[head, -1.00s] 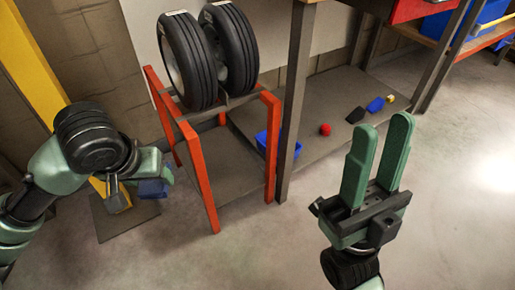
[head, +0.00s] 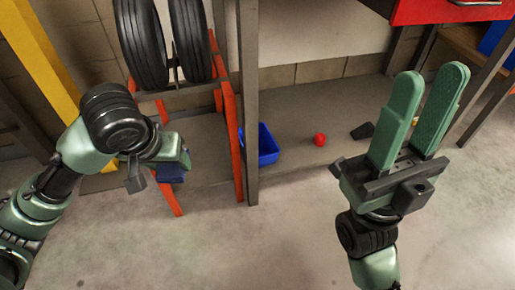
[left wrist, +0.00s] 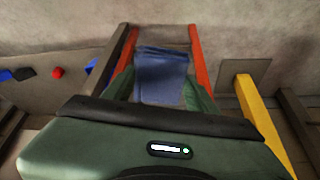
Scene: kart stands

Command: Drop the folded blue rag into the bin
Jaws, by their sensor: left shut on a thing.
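The folded blue rag (head: 171,173) hangs from my left gripper (head: 180,158), which is shut on it, in front of the tyre stand. In the left wrist view the rag (left wrist: 162,77) shows between the green fingers. The blue bin (head: 266,146) stands on the low shelf behind a dark post, to the right of my left gripper and apart from it. The post hides its left part. My right gripper (head: 427,95) is open and empty, fingers pointing up, at the right of the head view.
A red-orange stand (head: 230,130) with two black tyres (head: 141,42) is behind my left gripper. The dark post (head: 248,110) rises beside the bin. A red ball (head: 319,139) and a dark block (head: 362,131) lie on the shelf (head: 300,165). The floor in front is clear.

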